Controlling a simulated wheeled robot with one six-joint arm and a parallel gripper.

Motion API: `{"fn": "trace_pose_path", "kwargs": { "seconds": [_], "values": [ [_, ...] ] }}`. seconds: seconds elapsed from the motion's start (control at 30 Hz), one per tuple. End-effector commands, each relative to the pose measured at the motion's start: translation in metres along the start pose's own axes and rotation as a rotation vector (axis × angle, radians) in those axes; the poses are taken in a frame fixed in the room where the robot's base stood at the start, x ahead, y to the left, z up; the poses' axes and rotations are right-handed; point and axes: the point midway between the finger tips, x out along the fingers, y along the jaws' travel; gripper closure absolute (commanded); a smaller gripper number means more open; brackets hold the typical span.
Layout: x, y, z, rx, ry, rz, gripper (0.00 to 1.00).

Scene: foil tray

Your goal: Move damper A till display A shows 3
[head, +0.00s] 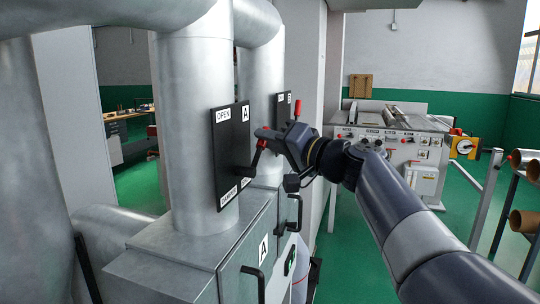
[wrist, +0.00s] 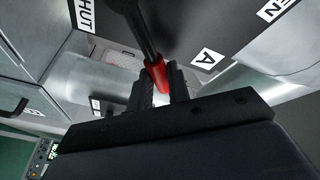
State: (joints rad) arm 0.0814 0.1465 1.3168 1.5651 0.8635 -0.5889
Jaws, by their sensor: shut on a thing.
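Damper A's black plate (head: 232,178) stands upright on the big grey duct, with OPEN at its top, an A label beside it and a white label at its bottom. In the wrist view its SHUT label (wrist: 85,14) and A label (wrist: 207,58) show. My gripper (head: 264,139) is shut on the red end of the damper lever (wrist: 156,72). The dark lever runs from the plate to the jaws, between the top and bottom labels. A small dark panel with green (head: 290,262) is seen edge-on below; I cannot tell whether it is display A, and no number is readable.
A grey cabinet marked A (head: 264,247) with a black handle (head: 254,281) stands below the plate. A second black plate (head: 283,112) is farther back. A control bench (head: 390,150) stands behind my arm. A metal railing (head: 486,200) is at the right.

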Motion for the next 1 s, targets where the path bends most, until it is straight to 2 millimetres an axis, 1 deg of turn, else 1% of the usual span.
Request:
{"fn": "trace_pose_path", "kwargs": {
  "seconds": [0.37,0.4,0.63,0.87,1.0],
  "values": [
    [-0.0002,-0.0003,0.0,-0.006,0.001,-0.001,1.0],
    [-0.0002,-0.0002,0.0,-0.006,0.001,-0.001,0.8],
    [-0.0001,-0.0003,0.0,-0.006,0.001,-0.001,0.61],
    [-0.0005,-0.0003,0.0,-0.006,0.002,-0.001,0.6],
    [-0.0099,0.0008,-0.0004,-0.008,0.005,0.0,0.6]
  ]
}}
